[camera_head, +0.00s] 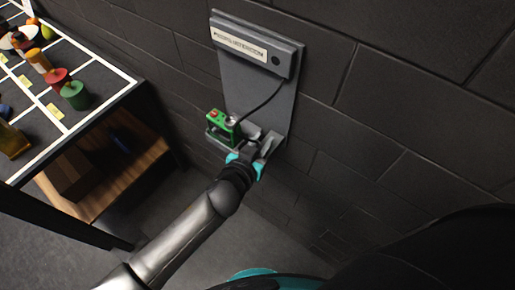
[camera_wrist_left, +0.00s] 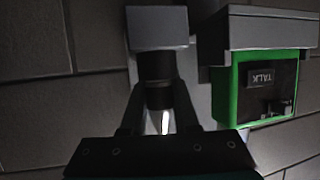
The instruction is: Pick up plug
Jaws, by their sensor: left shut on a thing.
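The plug (camera_wrist_left: 158,82) appears to be the dark cylinder between my left gripper's fingers in the left wrist view. A grey block (camera_wrist_left: 157,27) is at its far end; I cannot tell if the two are joined. My left gripper (camera_head: 255,150) is shut on the plug, at the small ledge low on the grey wall panel (camera_head: 262,100). In the head view my fingers mostly hide the plug. My right gripper is not in view.
A green device (camera_head: 222,124) with a red button sits just left of my left gripper; its TALK label shows in the left wrist view (camera_wrist_left: 262,78). A dark cable (camera_head: 262,104) hangs from the panel. A table (camera_head: 105,58) with several coloured objects stands left.

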